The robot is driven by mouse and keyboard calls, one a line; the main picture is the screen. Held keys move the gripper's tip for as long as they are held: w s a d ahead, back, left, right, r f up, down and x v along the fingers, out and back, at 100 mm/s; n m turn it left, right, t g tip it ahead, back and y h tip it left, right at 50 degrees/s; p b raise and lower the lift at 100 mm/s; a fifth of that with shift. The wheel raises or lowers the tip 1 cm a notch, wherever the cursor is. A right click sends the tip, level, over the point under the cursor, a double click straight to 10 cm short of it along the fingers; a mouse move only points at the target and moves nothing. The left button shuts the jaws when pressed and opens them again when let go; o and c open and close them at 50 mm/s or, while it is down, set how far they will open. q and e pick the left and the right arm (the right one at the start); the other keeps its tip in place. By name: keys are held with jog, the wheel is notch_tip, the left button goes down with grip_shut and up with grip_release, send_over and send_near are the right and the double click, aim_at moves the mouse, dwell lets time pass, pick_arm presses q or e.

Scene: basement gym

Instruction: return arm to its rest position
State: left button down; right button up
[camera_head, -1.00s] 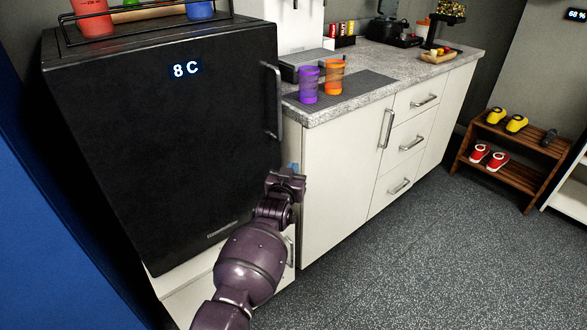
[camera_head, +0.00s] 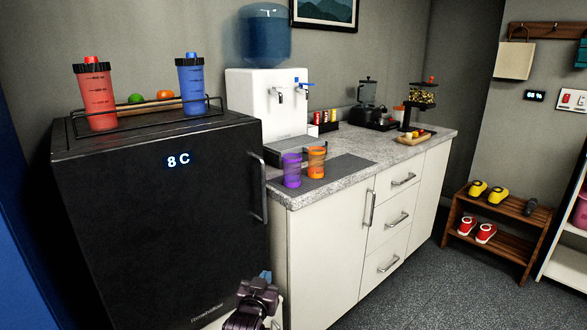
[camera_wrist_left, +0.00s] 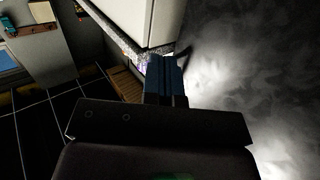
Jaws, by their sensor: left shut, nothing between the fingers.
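My left gripper (camera_head: 262,279) shows at the bottom of the head view, low in front of the black fridge and the white cabinet. In the left wrist view its blue fingers (camera_wrist_left: 165,78) are together with nothing between them. The arm behind it is mostly below the head view's lower edge. My right gripper is not in view.
The black fridge (camera_head: 130,215) is closed and carries red (camera_head: 96,98) and blue (camera_head: 191,85) shaker bottles. The counter (camera_head: 352,178) holds purple (camera_head: 291,171) and orange (camera_head: 316,162) cups. A shoe rack (camera_head: 492,237) stands at right. The floor (camera_head: 425,300) is clear.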

pick_arm(q)
jog(key=s+a+f+g+y+p, duration=0.1)
jog(key=s+a+f+p, duration=0.1)
jog(key=s+a, duration=0.7)
jog(key=s+a+f+g+y+p, duration=0.1)
jog(key=s+a+f+p, duration=0.35)
jog(key=s, duration=0.85)
jog(key=s+a+r+g+p, duration=0.1)
jog(key=s+a+r+g, duration=0.1)
jog(key=s, duration=1.2)
jog(key=s+a+r+n+g+y+p, duration=0.1)
jog(key=s+a+r, duration=0.2)
jog(key=s, duration=1.1)
jog(key=shift+s+a+g+p, duration=0.2)
jog(key=shift+a+g+p, duration=0.15)
jog(key=shift+a, duration=0.25)
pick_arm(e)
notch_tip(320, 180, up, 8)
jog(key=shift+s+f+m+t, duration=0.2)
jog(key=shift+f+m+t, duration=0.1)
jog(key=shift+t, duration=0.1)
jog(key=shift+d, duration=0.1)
